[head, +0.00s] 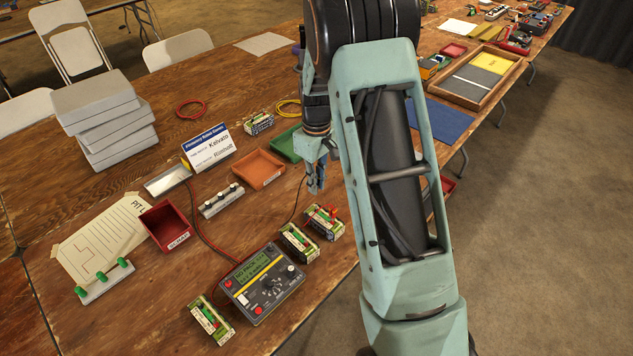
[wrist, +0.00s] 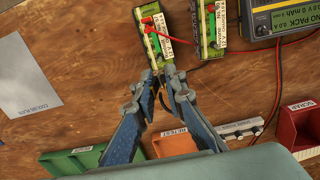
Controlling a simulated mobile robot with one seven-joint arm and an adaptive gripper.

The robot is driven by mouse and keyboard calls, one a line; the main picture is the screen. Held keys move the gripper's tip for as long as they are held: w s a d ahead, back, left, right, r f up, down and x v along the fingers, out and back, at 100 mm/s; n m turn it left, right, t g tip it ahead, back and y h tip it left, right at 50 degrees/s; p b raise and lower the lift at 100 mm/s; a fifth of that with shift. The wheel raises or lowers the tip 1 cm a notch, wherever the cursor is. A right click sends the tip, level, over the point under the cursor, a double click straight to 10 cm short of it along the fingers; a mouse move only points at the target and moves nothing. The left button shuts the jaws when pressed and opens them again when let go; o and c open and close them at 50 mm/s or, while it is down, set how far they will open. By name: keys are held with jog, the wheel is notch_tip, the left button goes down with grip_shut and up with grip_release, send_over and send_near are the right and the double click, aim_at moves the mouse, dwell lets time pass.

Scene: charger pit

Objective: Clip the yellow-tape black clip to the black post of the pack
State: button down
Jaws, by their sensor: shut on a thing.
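My gripper (head: 317,188) is above the table, just behind the nearest pack (head: 325,221). In the wrist view its fingertips (wrist: 169,75) are closed together beside the near end of this pack (wrist: 153,38). A small dark piece shows between the fingers, which I take to be the black clip; its yellow tape cannot be made out. A black lead (head: 297,203) runs from the gripper down toward the charger (head: 263,284). A red clip (wrist: 149,21) with a red lead sits on the pack. The pack's black post is hard to make out near the fingertips.
A second pack (head: 299,241) stands close beside the first, and another (head: 211,319) lies left of the charger. An orange tray (head: 258,170), green tray (head: 284,146) and red scrap bin (head: 166,226) are behind.

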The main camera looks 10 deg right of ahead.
jog(key=shift+f, duration=0.15)
jog(key=shift+f+b, duration=2.55)
jog(key=shift+f, duration=0.85)
jog(key=shift+f+b, duration=0.2)
jog(key=shift+b, duration=0.1)
jog(key=c, duration=1.9)
grip_release()
jog(key=shift+o, duration=1.1)
jog(key=shift+r+p, duration=2.35)
jog(key=shift+r, duration=1.45)
